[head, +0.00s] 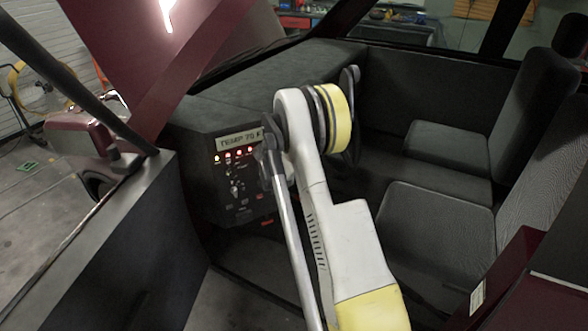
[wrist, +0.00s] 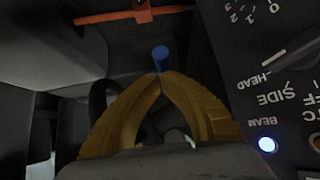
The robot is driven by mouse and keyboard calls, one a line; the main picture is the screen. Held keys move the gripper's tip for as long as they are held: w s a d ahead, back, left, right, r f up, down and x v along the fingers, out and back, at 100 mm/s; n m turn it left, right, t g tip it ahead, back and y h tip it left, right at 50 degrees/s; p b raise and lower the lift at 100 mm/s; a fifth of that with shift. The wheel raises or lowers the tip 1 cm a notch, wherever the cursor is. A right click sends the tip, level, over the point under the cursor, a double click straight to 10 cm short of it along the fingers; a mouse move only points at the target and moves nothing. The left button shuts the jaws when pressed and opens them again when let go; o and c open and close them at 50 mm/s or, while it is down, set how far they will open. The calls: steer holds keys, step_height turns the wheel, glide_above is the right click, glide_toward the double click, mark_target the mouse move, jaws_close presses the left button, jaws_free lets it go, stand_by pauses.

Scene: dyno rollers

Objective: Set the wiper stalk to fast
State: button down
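In the wrist view my gripper (wrist: 162,76) has two yellow fingers that come together at their tips. A short blue-ended stalk (wrist: 160,54) shows right at the fingertips and sticks out beyond them. I cannot tell whether the tips pinch it or only sit in front of it, nor whether it is the wiper stalk, as no label on it shows. In the head view my arm reaches into the car toward the dashboard, and it hides my gripper and the stalk.
An orange lever (wrist: 138,14) crosses the top of the wrist view. A dark panel (wrist: 235,95) with dials and a lit blue BEAM lamp (wrist: 266,144) is close on the right. The head view shows the steering wheel (head: 354,78), a TEMP display (head: 240,141) and dark seats (head: 440,220).

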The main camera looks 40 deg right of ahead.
stand_by(0.4)
steer(key=shift+f+b, duration=0.3)
steer(key=shift+f, duration=0.15)
steer(key=shift+a+f, duration=0.1)
steer(key=shift+f, duration=0.25)
steer(key=shift+a+f+b, duration=0.1)
steer(key=shift+f+b, duration=0.9)
steer(key=shift+f, duration=0.1)
steer(key=f, duration=0.1)
steer(key=f+b, duration=0.2)
steer(key=f, duration=0.1)
steer(key=shift+d+f, duration=0.1)
steer(key=shift+d, duration=0.2)
steer(key=shift+r, duration=0.85)
